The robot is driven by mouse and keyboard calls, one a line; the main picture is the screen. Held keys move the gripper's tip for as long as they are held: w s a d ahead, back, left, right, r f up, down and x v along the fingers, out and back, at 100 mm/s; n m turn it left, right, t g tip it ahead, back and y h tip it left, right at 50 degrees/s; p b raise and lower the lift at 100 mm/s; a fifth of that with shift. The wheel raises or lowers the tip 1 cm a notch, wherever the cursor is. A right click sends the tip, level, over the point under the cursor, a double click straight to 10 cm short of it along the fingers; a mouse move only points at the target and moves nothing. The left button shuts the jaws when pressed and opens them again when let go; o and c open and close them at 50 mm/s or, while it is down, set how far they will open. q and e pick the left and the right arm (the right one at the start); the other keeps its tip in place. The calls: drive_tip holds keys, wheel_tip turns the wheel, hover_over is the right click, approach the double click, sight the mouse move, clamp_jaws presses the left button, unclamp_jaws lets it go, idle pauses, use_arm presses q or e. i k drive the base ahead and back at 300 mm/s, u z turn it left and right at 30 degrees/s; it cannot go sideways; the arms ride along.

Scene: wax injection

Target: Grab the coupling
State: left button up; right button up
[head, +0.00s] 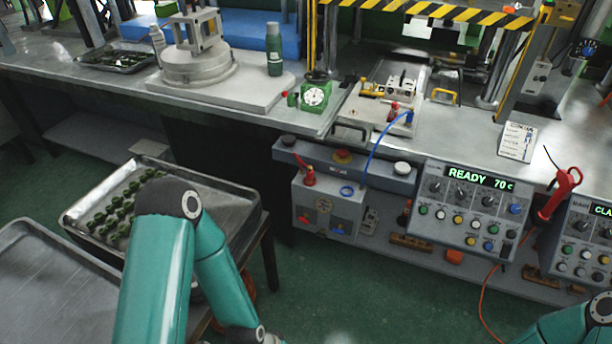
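No part can be picked out with certainty as the coupling. A blue hose (372,150) arches from the front of a grey box (328,207) up to the metal mould fixture (385,105) on the bench. Small red fittings (393,111) sit near the hose's upper end, and a red fitting (309,176) stands on top of the grey box. My teal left arm crosses the lower left, and its gripper is below the picture. Only a piece of my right arm shows at the lower right corner; its gripper is out of view.
A tray of green pieces (75,222) stands at left behind my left arm, with an empty metal tray (40,290) nearer. A control panel (465,212) reads "READY 70 c". A red tool (558,195) hangs at right with an orange cable. The green floor is open in front.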

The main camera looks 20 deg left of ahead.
sight(310, 171)
drive_tip(key=z, duration=0.05)
drive_tip(key=i, duration=1)
drive_tip(key=u, duration=0.05)
